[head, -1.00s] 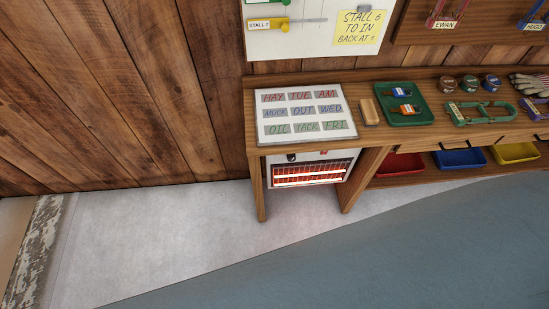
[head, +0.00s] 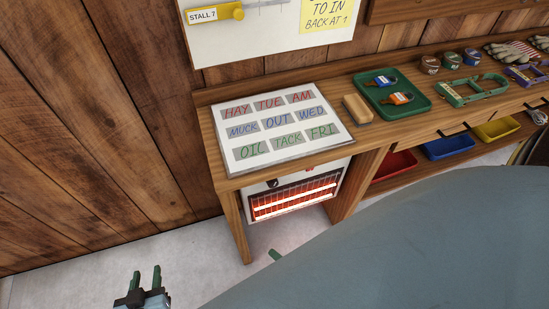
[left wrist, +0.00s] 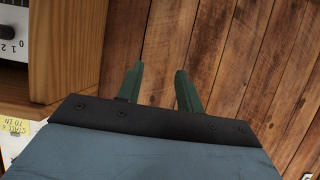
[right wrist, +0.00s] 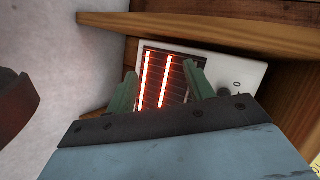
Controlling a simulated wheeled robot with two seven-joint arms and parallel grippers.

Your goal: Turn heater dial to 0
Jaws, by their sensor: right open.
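The white heater (head: 334,169) stands under the left end of the wooden bench, its bars glowing orange-red. Its dark dial (head: 272,183) is on the panel above the grille; its setting is too small to read. The right wrist view shows the glowing heater (right wrist: 240,72) between and beyond my open right gripper (right wrist: 165,80), with a dark knob by the right finger. In the head view only a green fingertip of it shows (head: 275,255). My left gripper (head: 147,275) is open and empty, left of the bench. The left wrist view shows the heater's numbered panel (left wrist: 8,38) at upper left.
The bench's front left leg (head: 236,228) stands beside the heater, and the bench top overhangs it. A lettered board (head: 285,126), a brush (head: 357,108) and a green tray (head: 395,110) lie on top. Coloured bins, including a red one (head: 392,170), sit on the lower shelf.

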